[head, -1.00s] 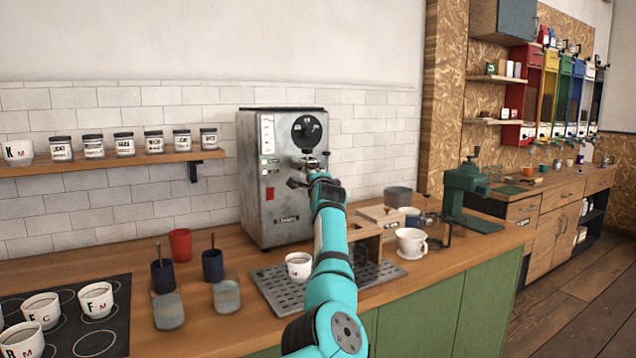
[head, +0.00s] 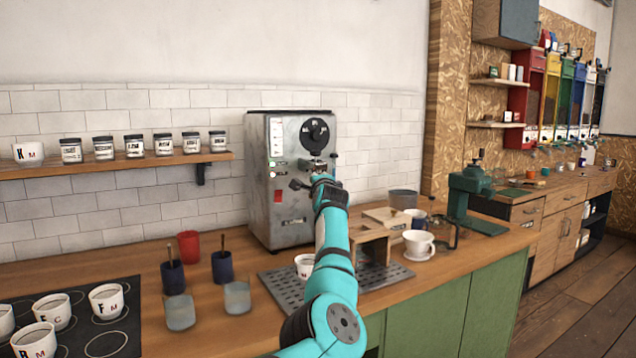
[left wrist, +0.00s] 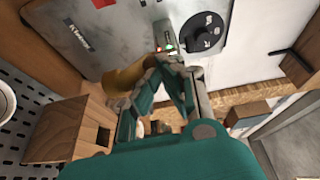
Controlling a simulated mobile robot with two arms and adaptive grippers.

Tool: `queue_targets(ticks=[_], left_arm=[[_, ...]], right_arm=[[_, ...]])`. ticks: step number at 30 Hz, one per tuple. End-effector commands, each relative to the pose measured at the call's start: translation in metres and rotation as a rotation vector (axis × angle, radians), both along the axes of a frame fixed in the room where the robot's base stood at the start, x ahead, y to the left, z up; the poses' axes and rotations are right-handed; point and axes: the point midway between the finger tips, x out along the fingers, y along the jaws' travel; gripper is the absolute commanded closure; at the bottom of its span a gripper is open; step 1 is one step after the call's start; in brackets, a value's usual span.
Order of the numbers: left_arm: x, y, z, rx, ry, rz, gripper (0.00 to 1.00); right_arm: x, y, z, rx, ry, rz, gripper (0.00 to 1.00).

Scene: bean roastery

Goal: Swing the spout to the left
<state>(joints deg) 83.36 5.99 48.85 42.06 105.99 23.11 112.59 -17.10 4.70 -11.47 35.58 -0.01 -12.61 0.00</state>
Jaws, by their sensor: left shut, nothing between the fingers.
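The grey machine (head: 262,205) stands on the counter against the tiled wall. Its round black dial (head: 315,133) is high on the front, with a metal fitting (head: 314,165) below it. My left gripper (head: 320,179) is just below this fitting, mostly hidden by its own teal arm in the head view. In the left wrist view its fingers (left wrist: 165,78) are shut and empty, close to a brown rounded part (left wrist: 128,80) that may be the spout. I cannot tell whether they touch. A small dark part (head: 298,185) shows left of the gripper. My right gripper is out of view.
A perforated tray (head: 285,293) with a white cup (head: 304,265) lies below, partly behind my arm. A wooden stand (head: 368,237) and a white dripper (head: 418,244) are to the right. Dark cups (head: 222,267) stand to the left.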

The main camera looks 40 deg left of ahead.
Motion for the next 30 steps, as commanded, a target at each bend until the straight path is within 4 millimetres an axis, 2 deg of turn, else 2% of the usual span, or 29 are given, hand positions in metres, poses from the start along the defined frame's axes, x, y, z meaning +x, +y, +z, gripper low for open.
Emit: queue_targets(ticks=[5,11,30], left_arm=[[-0.002,-0.003,0.001,0.0,-0.001,0.0,1.0],[-0.011,-0.016,0.001,-0.002,-0.005,-0.002,1.0],[-0.075,-0.08,0.0,0.001,0.001,0.0,1.0]], right_arm=[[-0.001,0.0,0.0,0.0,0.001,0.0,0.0],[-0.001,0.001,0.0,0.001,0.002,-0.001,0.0],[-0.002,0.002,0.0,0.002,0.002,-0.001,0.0]])
